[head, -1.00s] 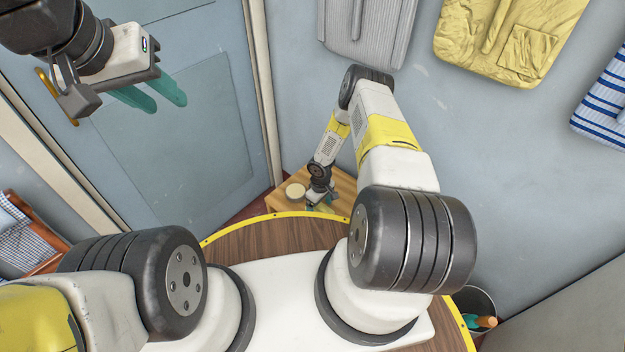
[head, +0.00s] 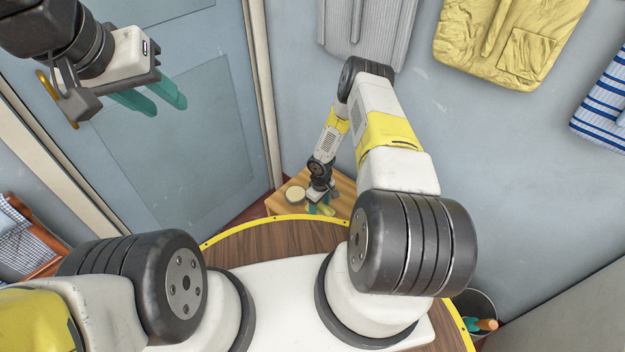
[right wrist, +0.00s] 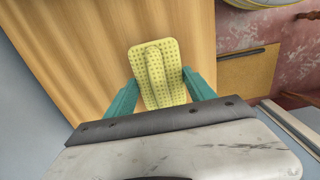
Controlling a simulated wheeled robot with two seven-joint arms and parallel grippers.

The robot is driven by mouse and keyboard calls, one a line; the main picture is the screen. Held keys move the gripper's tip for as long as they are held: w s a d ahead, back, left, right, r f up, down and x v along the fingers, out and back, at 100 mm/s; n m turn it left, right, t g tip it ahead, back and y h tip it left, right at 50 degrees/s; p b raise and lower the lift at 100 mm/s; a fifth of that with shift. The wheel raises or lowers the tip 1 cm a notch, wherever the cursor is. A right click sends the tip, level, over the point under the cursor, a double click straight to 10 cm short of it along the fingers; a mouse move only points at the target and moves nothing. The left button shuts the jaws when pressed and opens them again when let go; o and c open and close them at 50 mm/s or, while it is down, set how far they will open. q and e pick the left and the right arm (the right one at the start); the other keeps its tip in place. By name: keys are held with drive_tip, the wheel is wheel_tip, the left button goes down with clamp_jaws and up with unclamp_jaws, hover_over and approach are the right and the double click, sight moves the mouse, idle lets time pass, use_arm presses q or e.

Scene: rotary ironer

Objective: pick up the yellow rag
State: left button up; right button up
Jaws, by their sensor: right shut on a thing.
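The yellow rag (right wrist: 168,88) is dotted with a raised ridge along its middle, seen in the right wrist view over a wooden surface. A small part of it shows in the head view (head: 329,210). My right gripper (right wrist: 157,92) has its teal fingers on both sides of the rag, closed on it; it also shows in the head view (head: 321,206), low at the small wooden table (head: 345,187). I cannot tell whether the rag is clear of the wood. My left gripper (head: 150,98) is open and empty, raised before the blue door at upper left.
Garments hang on the wall, including a yellow one (head: 510,38). A bin (head: 478,312) stands at lower right.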

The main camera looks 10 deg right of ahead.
drive_tip(key=s+r, duration=0.1)
drive_tip(key=s, duration=0.9)
drive_tip(key=s+r, duration=0.1)
drive_tip(key=s, duration=0.5)
drive_tip(key=shift+r, duration=0.35)
